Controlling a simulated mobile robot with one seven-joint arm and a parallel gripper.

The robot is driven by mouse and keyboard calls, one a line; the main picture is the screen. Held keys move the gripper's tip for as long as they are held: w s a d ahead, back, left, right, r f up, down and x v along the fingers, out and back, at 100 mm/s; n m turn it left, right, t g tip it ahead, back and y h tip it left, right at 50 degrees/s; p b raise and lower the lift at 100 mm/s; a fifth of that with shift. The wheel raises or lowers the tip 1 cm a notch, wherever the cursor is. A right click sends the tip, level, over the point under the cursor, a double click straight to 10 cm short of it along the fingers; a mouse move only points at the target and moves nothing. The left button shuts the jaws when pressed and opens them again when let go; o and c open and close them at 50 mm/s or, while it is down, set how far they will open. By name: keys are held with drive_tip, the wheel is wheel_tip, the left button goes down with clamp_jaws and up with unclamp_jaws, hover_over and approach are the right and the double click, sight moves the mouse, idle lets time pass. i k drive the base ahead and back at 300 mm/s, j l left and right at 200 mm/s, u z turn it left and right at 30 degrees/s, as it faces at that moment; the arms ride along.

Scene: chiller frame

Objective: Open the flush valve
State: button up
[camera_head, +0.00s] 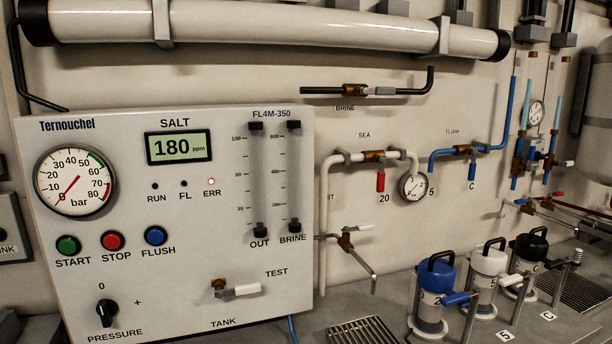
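The flush valve (464,150) is a brass fitting on a blue pipe at the right of the wall, under a small label reading FLUSH. Its blue lever (472,171) hangs straight down, across the line of the pipe. A tag with C sits just below the lever. A blue FLUSH button (155,236) is on the white control panel (110,260) at the left. My gripper is not in view, and nothing hides the flush valve.
The SEA valve (373,156) with a red lever pointing down and a round gauge (412,187) are left of the flush valve. Blue, white and black-topped canisters (436,280) stand on the bench below. The wall around the blue lever is fairly clear.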

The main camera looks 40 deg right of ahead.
sight(472, 166)
drive_tip(key=z, duration=1.85)
drive_tip(key=i+z, duration=0.5)
drive_tip(key=i, duration=0.2)
drive_tip(key=l, duration=0.05)
